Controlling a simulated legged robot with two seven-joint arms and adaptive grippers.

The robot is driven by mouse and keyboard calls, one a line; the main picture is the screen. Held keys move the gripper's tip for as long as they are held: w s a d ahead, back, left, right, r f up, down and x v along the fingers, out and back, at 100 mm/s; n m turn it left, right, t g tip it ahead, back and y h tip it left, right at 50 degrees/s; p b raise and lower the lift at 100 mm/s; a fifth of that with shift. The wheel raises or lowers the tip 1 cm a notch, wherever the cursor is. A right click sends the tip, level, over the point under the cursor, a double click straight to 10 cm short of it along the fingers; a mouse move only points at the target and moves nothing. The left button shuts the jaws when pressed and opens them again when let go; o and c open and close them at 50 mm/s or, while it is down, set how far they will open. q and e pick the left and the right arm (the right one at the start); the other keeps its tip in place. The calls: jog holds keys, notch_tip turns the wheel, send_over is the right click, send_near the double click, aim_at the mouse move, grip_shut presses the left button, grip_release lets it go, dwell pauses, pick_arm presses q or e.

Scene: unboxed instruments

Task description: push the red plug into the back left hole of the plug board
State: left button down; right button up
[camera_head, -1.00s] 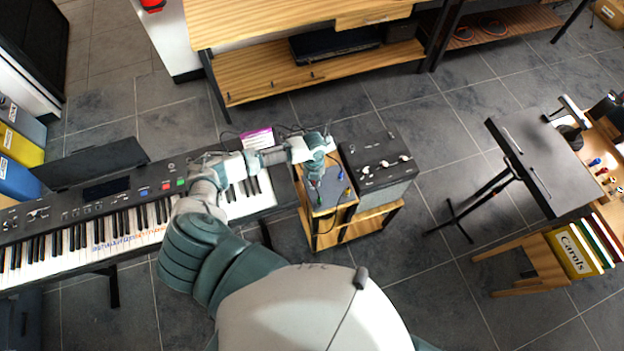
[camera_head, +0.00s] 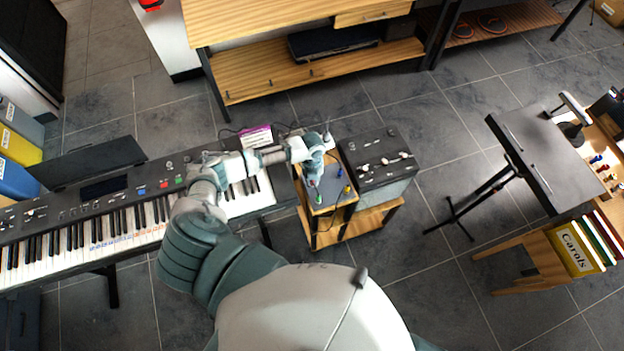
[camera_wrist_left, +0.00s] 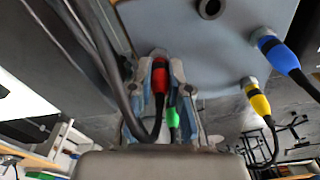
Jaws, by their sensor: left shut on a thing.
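My left gripper (camera_head: 314,180) is over the blue-grey plug board (camera_head: 325,197), on a small wooden stand. In the left wrist view the left gripper (camera_wrist_left: 160,85) is shut on the red plug (camera_wrist_left: 159,78), whose tip is close to the board face (camera_wrist_left: 190,40). I cannot tell how deep the tip sits. An empty-looking hole (camera_wrist_left: 210,8) shows near the top. A green plug (camera_wrist_left: 173,117) is seen beyond the fingers; it also shows in the head view (camera_head: 318,199). The red plug cannot be made out in the head view. My right gripper is not in view.
A yellow plug (camera_wrist_left: 259,103) and a blue plug (camera_wrist_left: 284,60) with cables stand on the board beside the gripper. A dark cable loops by the left finger. A black amplifier box (camera_head: 378,160) stands right of the board, a keyboard (camera_head: 120,220) left.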

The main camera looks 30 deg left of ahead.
pick_arm(q)
jog(key=shift+d+f, duration=0.1)
jog(key=shift+f, duration=0.1)
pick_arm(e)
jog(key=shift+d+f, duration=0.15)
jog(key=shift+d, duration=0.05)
pick_arm(q)
jog(key=shift+s, duration=0.1)
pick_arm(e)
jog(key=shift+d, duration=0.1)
pick_arm(q)
jog(key=c, duration=1)
grip_release()
jog(key=shift+c, duration=0.2)
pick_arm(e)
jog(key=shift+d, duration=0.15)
